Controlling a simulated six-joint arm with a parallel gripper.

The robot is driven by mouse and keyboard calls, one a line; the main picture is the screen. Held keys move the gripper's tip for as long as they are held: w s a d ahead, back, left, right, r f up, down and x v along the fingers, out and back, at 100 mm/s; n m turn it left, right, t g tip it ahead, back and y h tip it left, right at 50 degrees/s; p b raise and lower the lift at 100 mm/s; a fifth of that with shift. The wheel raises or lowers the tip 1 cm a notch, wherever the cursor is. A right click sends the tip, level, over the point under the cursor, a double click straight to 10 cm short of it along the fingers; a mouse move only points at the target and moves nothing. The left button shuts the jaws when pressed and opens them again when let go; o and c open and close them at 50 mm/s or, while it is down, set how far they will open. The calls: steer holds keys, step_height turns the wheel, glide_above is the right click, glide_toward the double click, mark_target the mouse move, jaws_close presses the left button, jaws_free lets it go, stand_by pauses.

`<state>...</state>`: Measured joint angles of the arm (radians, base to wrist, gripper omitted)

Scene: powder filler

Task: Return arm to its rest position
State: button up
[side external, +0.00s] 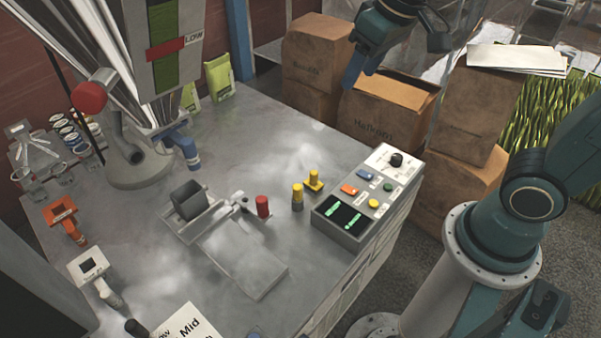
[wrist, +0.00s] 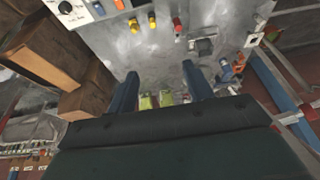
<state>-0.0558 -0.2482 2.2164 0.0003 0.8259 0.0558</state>
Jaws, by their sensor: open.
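My gripper (side external: 394,66) is at the top of the side external view, raised in front of the cardboard boxes and beyond the far edge of the metal table (side external: 300,125). Its two blue fingers are spread apart, with nothing between them. In the wrist view the open fingers (wrist: 159,73) show wide apart, with the table, the pouches and the control panel some way off beyond them. My arm's middle part lies outside the side external view.
Cardboard boxes (side external: 385,115) are stacked behind the table, close below my gripper. A control panel (side external: 358,205) sits at the table's right edge. A filler machine (side external: 165,50) stands at the left. Yellow-green pouches (side external: 219,79) stand at the back. The table's far middle is clear.

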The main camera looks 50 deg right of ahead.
steer(key=s+d+t, duration=0.1)
steer(key=s, duration=1.1)
steer(key=shift+s+d+r+t, duration=0.2)
steer(key=shift+s+d+t, duration=0.1)
steer(key=shift+s+d, duration=0.1)
stand_by(0.9)
